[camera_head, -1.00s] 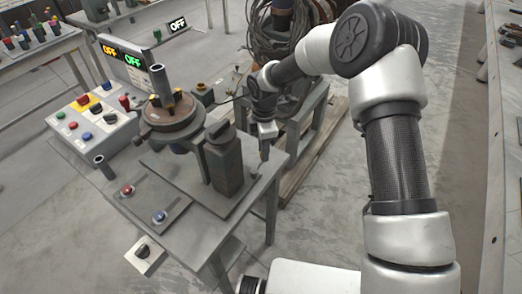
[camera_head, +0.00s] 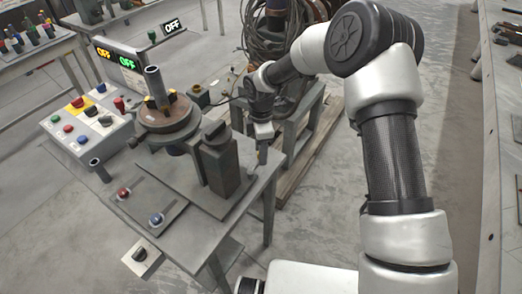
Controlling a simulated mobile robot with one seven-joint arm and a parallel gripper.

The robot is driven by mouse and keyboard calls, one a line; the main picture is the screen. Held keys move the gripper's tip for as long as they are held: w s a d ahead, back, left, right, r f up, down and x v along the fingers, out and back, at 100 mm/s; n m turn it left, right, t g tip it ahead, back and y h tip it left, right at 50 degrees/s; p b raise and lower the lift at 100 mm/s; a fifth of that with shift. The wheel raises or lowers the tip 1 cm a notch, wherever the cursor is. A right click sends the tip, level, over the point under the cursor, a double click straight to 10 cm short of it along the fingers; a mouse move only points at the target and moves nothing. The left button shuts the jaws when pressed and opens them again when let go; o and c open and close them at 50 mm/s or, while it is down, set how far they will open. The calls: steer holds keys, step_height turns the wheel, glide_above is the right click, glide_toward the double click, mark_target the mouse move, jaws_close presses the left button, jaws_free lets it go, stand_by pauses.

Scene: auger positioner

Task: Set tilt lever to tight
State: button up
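The positioner stands on a grey steel table (camera_head: 150,222). Its round rusty turntable (camera_head: 168,113) carries an upright tube. A dark grey block-shaped post (camera_head: 220,165) with a black handle-like top (camera_head: 215,131) stands right of the turntable. I cannot tell for certain which part is the tilt lever. My gripper (camera_head: 262,155) points down just right of the post, near the table's right edge, apart from the post. Its fingers are too small to read.
A switch box (camera_head: 142,256) hangs at the front. A cable coil (camera_head: 270,40) on a stand is behind my arm.

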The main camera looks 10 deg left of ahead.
steer(key=shift+r, duration=0.1)
step_height(320, 180, up, 17)
steer(key=shift+r, duration=0.15)
stand_by(0.6)
steer(key=s+d+r+m+t+h+p, duration=0.1)
steer(key=s+d+r+m, duration=0.35)
steer(key=d+r, duration=0.3)
steer(key=s+d+r+m+t+p, duration=0.2)
steer(key=s+d+r+m, duration=0.25)
steer(key=d+r, duration=0.3)
steer(key=s+d+r+m+t, duration=0.1)
steer(key=s+d+m, duration=0.4)
steer(key=s, duration=0.3)
steer(key=s+d+r+m+t+y+p, duration=0.1)
steer(key=s+d+r+m, duration=0.1)
steer(key=s+d+m, duration=0.3)
steer(key=s+m, duration=0.3)
steer(key=shift+s+r+t, duration=0.25)
steer(key=shift+r+t, duration=0.05)
steer(key=shift+d, duration=0.1)
steer(key=shift+c, duration=0.3)
